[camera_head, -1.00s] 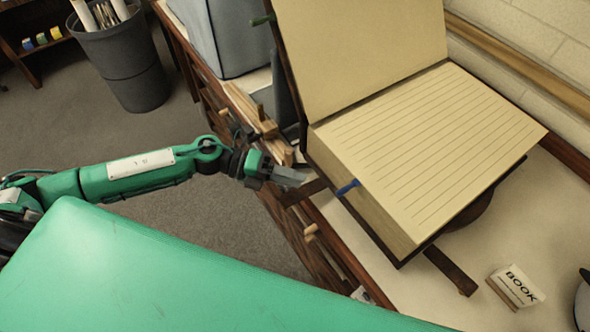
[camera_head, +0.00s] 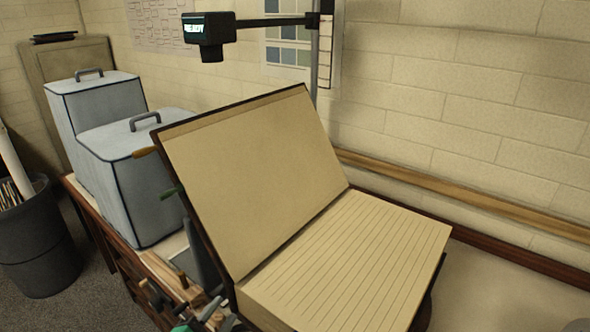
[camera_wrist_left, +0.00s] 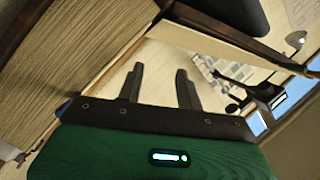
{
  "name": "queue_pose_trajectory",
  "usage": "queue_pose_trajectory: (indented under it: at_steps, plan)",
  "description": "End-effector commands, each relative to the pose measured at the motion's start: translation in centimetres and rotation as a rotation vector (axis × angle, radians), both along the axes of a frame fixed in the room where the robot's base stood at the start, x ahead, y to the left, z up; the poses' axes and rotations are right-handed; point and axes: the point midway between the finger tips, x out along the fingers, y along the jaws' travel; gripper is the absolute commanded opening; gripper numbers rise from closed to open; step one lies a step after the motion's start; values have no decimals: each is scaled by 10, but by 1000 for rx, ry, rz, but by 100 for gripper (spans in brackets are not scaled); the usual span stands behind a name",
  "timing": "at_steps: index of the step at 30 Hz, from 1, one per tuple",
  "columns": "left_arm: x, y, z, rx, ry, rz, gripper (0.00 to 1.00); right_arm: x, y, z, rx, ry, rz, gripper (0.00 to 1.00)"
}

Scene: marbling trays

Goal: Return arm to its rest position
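My left gripper (camera_wrist_left: 159,85) is open in the left wrist view, with two dark fingers apart and nothing between them. In the head view only a bit of my left gripper (camera_head: 205,322) shows at the bottom edge, beside the lower left corner of the large open book (camera_head: 340,262). The book's block of lined pages also fills the upper left of the left wrist view (camera_wrist_left: 75,55), close to the gripper. Most of my left arm is out of the head picture. My right gripper is not in view.
Two grey-blue covered boxes (camera_head: 130,175) stand on the bench left of the book. A black overhead device (camera_head: 208,35) hangs from a stand behind it. A dark bin (camera_head: 38,245) stands on the floor at left.

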Motion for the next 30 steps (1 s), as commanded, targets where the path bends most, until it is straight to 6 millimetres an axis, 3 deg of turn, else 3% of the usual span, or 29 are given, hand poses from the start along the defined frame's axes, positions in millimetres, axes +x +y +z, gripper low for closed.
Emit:
queue_pose_trajectory:
  at_steps: [5,12,23,30]
  plan:
    - [-36,36,-45,-174,342,278,36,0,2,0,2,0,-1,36]
    - [-116,65,-99,-328,777,553,36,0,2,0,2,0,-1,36]
    - [-221,72,-128,-433,1212,764,36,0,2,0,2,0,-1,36]
    - [-204,70,-192,-418,1233,768,36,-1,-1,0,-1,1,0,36]
